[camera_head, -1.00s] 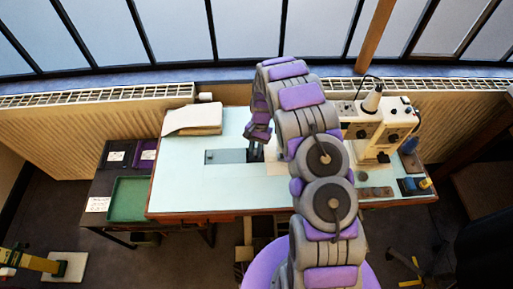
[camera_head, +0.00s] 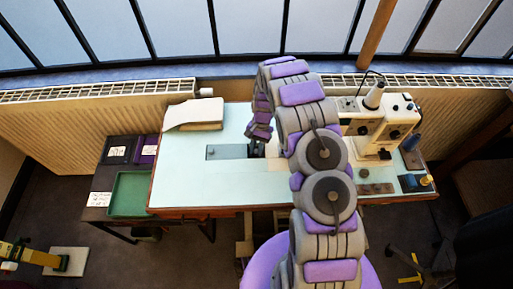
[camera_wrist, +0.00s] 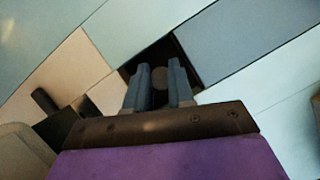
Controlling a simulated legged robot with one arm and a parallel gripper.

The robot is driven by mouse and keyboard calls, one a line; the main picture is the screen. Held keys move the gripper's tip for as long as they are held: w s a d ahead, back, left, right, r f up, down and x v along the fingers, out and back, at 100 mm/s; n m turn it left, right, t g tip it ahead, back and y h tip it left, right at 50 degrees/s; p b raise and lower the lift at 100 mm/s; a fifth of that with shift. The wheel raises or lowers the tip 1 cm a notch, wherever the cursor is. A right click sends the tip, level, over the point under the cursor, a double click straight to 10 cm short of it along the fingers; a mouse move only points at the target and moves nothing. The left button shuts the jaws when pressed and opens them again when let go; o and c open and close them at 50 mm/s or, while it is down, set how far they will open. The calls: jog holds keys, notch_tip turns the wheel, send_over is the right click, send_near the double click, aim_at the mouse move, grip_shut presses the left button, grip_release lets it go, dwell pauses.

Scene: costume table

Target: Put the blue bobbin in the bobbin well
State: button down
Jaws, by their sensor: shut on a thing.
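My gripper (camera_wrist: 160,85) points down over the dark square bobbin well (camera_wrist: 152,53) in the wrist view. Its two grey fingers are shut on a small round thing (camera_wrist: 159,78), which I take for the blue bobbin; it looks dull grey in the shadow and is partly hidden by the fingers. Whether it touches the well's floor cannot be told. In the head view my gripper (camera_head: 257,142) is at the right end of the grey-blue plate (camera_head: 227,152), and the bobbin is hidden there.
The pale blue table (camera_head: 180,185) holds a folded cream cloth (camera_head: 194,114) at the back left and a white sewing machine (camera_head: 375,125) at the right. A green tray (camera_head: 130,193) stands left of the table.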

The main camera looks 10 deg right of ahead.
dwell(0.4)
jog(key=c, duration=0.9)
grip_release()
jog(key=shift+w+d+r, duration=0.15)
jog(key=shift+w+r, duration=0.15)
jog(key=shift+r, duration=0.2)
jog(key=p+v, duration=0.3)
jog(key=v, duration=1.3)
jog(key=shift+s, duration=0.25)
jog(key=shift+d+r, duration=0.1)
